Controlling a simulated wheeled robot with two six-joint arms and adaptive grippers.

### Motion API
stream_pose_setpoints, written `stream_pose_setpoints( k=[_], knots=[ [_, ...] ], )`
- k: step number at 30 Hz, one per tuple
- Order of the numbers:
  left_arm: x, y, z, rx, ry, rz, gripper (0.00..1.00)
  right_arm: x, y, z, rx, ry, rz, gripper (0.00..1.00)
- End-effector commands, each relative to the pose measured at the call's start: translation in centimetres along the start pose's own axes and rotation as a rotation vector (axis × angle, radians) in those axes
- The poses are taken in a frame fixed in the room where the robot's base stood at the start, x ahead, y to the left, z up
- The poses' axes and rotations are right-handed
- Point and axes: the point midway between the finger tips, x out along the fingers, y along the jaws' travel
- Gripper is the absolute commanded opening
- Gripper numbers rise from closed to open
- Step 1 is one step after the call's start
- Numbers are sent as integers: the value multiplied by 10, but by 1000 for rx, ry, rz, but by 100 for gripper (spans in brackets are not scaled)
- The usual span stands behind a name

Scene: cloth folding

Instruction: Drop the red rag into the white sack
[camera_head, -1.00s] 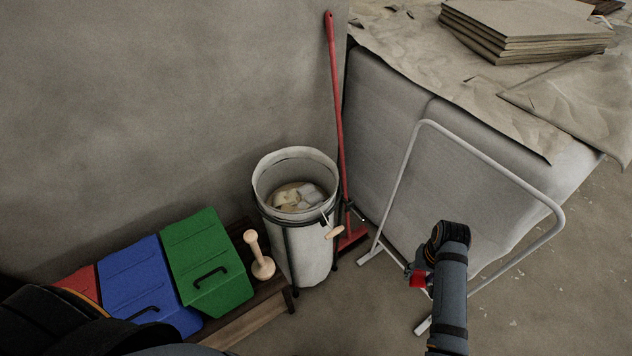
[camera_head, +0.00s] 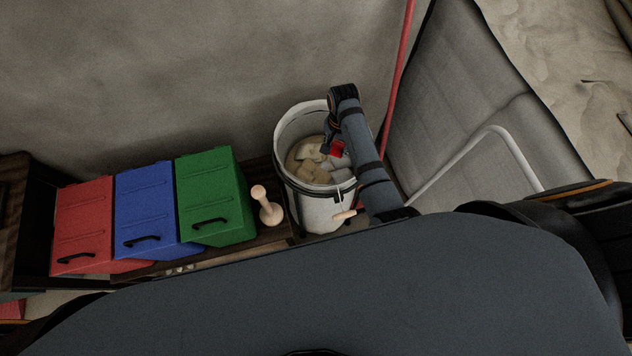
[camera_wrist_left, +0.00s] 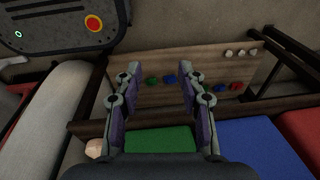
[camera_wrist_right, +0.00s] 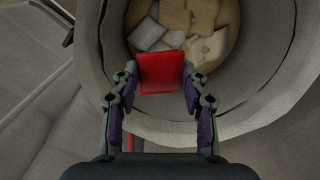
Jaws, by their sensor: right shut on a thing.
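The red rag (camera_head: 338,149) is a small folded red square in my right gripper (camera_head: 328,146), over the mouth of the white sack (camera_head: 321,214). In the right wrist view the red rag (camera_wrist_right: 161,72) sits between the fingertips of my right gripper (camera_wrist_right: 160,82), which are shut on it. The sack's open rim (camera_wrist_right: 262,110) surrounds this spot, and pale, crumpled contents (camera_wrist_right: 190,35) lie below. In the left wrist view my left gripper (camera_wrist_left: 157,80) is open with nothing between its fingers. It does not show clearly in the head view.
Red (camera_head: 83,222), blue (camera_head: 145,208) and green (camera_head: 213,193) lidded bins stand on a wooden bench left of the sack. A wooden peg (camera_head: 266,205) stands between the green bin and the sack. A red pole (camera_head: 398,70) and a white metal frame (camera_head: 465,158) are to the right.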

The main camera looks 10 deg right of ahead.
Motion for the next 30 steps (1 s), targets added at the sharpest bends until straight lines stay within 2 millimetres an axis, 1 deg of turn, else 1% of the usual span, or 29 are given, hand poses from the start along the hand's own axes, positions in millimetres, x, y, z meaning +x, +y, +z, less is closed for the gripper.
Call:
stream_pose_setpoints(
  k=[1,2,3,6,9,12,15,18,23,26,30],
  knots=[
    [-14,-8,10,5,-16,-8,40,-10,-8,-2,162,0,-1,32],
    [-18,-11,15,7,-25,-11,40,-11,-11,-3,269,-1,0,32],
    [-23,-14,22,9,-36,-15,40,-12,-17,-4,411,0,-1,32],
    [-34,-17,32,10,-53,-17,40,-15,-28,-6,736,-1,-1,32],
    [-41,-14,30,8,-51,-12,40,-17,-36,-8,999,0,-1,32],
    [-44,-3,20,2,-37,0,40,-17,-42,-9,1180,1,-2,32],
    [-46,4,6,-3,-17,9,40,-17,-45,-9,1282,1,-2,32],
    [-45,3,0,-3,-7,8,40,-16,-46,-9,1320,1,-1,32],
    [-41,-2,5,0,-14,1,40,-12,-46,-9,1322,1,-2,32],
    [-33,-3,10,1,-20,0,40,-4,-46,-9,1321,1,-2,32],
    [-15,-2,15,2,-25,0,40,14,-46,-9,1320,1,-2,32]
  ],
)
